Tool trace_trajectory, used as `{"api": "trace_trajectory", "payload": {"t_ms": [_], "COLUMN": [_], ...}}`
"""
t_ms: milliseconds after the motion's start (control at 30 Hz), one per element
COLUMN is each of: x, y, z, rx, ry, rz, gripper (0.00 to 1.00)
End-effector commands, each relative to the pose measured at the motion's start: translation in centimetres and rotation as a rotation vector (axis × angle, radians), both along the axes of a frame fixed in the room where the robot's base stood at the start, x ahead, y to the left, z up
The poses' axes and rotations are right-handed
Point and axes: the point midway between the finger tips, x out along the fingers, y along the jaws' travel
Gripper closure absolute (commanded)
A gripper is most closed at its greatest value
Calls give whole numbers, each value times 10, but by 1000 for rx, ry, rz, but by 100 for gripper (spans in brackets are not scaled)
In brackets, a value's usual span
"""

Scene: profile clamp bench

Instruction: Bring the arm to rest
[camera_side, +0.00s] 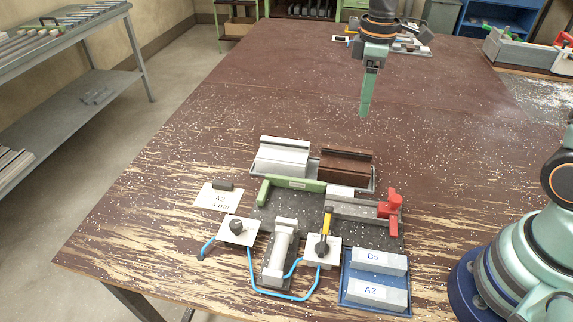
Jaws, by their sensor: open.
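My gripper (366,95) hangs above the far middle of the brown table (215,110), its green finger pointing down. It is apart from everything on the table, and nothing shows between its fingers. The fingers overlap from this side, so the gap between them is hidden. My arm's base stands at the right edge of the view.
Below my gripper stand a tray with silver (281,157) and brown (345,166) profiles, a green bar (291,184), a red clamp (390,203), a yellow-handled valve (326,222) with blue hoses, and a blue tray (346,296) with blocks marked B5 and A2.

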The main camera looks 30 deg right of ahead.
Motion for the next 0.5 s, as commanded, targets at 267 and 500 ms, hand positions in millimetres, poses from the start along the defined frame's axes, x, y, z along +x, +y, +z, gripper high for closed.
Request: {"api": "trace_trajectory", "payload": {"t_ms": [267,500], "x": [-38,-79], "y": [0,0], "z": [44,65], "rx": [24,88], "ry": [-162,-313], "rz": [-243,-493], "gripper": [41,41]}}
